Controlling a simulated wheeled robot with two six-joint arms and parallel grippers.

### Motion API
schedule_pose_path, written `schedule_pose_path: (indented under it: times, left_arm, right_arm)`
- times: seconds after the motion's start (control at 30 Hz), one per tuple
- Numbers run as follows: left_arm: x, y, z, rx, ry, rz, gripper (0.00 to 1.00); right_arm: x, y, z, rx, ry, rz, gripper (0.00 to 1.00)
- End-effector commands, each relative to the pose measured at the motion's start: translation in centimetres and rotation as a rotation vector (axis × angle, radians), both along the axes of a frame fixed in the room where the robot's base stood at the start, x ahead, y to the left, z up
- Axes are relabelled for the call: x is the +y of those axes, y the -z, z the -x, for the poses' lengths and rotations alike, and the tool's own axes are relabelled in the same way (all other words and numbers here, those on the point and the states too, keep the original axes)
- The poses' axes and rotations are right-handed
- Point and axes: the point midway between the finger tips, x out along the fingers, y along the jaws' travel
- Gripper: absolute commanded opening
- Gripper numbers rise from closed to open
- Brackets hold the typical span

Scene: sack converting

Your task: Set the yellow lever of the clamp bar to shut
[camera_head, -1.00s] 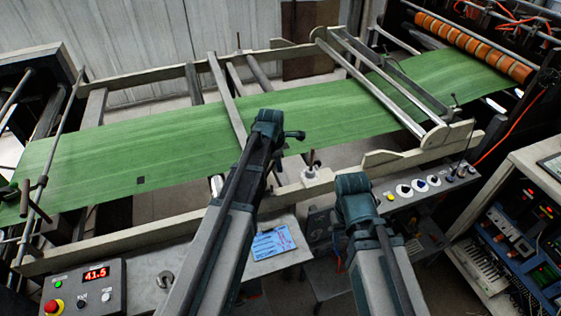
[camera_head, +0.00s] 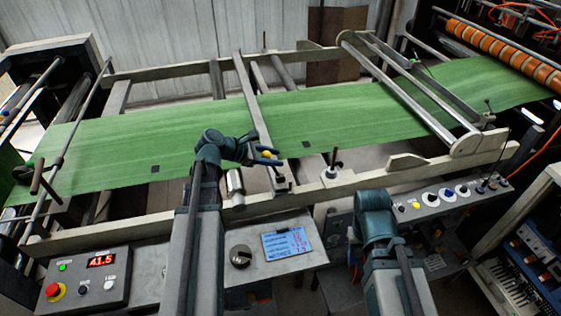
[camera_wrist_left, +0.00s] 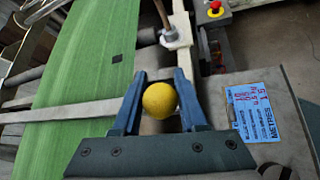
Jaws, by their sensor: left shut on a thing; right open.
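The clamp bar (camera_head: 252,102) is a pale bar lying across the green web; it also shows in the left wrist view (camera_wrist_left: 72,111). The lever's yellow knob (camera_head: 267,154) is near the bar's front end. In the left wrist view the yellow knob (camera_wrist_left: 160,100) sits between the two blue fingers. My left gripper (camera_head: 265,156) is shut on this knob. The lever's arm is mostly hidden by the gripper. My right gripper (camera_head: 356,262) hangs low at the front right, open and clear of the lever, largely hidden behind its own wrist.
The green web (camera_head: 350,110) spans the machine. The front rail (camera_head: 380,178) and a small upright post (camera_head: 334,160) stand right of the lever. A control box (camera_head: 80,280) with a red button and a blue display card (camera_head: 287,243) are at the front.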

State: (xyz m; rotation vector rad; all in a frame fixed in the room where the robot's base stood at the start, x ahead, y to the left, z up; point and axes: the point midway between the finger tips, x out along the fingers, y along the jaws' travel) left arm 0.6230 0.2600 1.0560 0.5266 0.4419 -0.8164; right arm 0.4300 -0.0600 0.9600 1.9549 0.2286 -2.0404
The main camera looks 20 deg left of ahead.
Motion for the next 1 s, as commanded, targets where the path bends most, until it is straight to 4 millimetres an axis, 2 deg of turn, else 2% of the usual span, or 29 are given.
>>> schedule_pose_path:
  times: [0.4, 0.97, 1.0]
  left_arm:
    - [1.5, 0.5, 1.0, 0.005, -0.002, -0.008, 0.0]
    - [1.8, 0.5, 1.0, 0.002, -0.006, -0.005, 0.0]
    - [1.8, 0.5, 1.0, 0.002, -0.006, -0.005, 0.47]
  right_arm:
    - [0.0, 0.4, 0.0, 0.0, 0.0, 0.0, 0.5]
    - [0.0, 0.4, 0.0, 0.0, 0.0, 0.0, 0.5]
    - [0.0, 0.4, 0.0, 0.0, 0.0, 0.0, 0.5]
